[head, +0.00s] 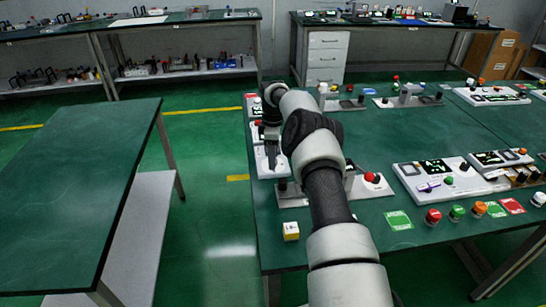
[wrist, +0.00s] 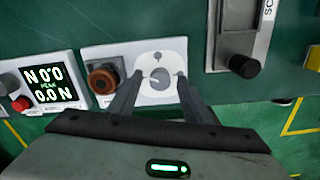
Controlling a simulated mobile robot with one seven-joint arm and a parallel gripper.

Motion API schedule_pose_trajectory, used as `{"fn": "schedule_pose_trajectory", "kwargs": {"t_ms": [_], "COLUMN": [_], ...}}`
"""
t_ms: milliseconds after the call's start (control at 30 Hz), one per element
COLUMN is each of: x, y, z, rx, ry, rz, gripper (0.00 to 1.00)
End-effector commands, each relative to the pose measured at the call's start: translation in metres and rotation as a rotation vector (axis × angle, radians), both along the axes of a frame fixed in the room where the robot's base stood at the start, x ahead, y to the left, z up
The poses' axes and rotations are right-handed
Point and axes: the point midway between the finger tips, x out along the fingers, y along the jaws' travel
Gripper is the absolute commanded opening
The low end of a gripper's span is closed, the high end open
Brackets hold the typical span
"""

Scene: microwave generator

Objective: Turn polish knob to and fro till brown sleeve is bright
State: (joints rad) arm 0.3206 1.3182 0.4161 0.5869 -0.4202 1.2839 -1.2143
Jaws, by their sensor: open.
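In the wrist view a pale round knob (wrist: 160,78) with a pointer line sits on a white panel. My gripper (wrist: 159,75) is open, with one finger on each side of the knob. I cannot tell whether the fingers touch it. Left of it, on the same panel, is the brown sleeve (wrist: 103,78), a dull brown round piece in a dark mount. In the head view my gripper (head: 270,145) is over the left edge of the green table, and my arm hides much of the panel below it.
A force display (wrist: 48,82) with a red button stands left of the panel in the wrist view. A grey device with a black knob (wrist: 238,67) is at right.

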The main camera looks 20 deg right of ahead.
Motion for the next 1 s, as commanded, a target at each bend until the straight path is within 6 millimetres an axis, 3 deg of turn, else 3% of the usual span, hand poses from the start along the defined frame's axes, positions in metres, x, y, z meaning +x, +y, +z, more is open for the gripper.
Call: {"fn": "schedule_pose_trajectory", "kwargs": {"t_ms": [33, 300, 667, 1000], "x": [0.0, 0.0, 0.0002, 0.0003], "y": [0.0, 0.0001, 0.0, -0.0001], "z": [0.0002, 0.0005, 0.0003, 0.0004], "rx": [0.0, 0.0, -0.001, -0.001], "ry": [0.0, 0.0, 0.0, 0.0], "rz": [0.0, 0.0, -0.068, -0.327], "gripper": [0.45, 0.04, 0.04, 0.04]}}
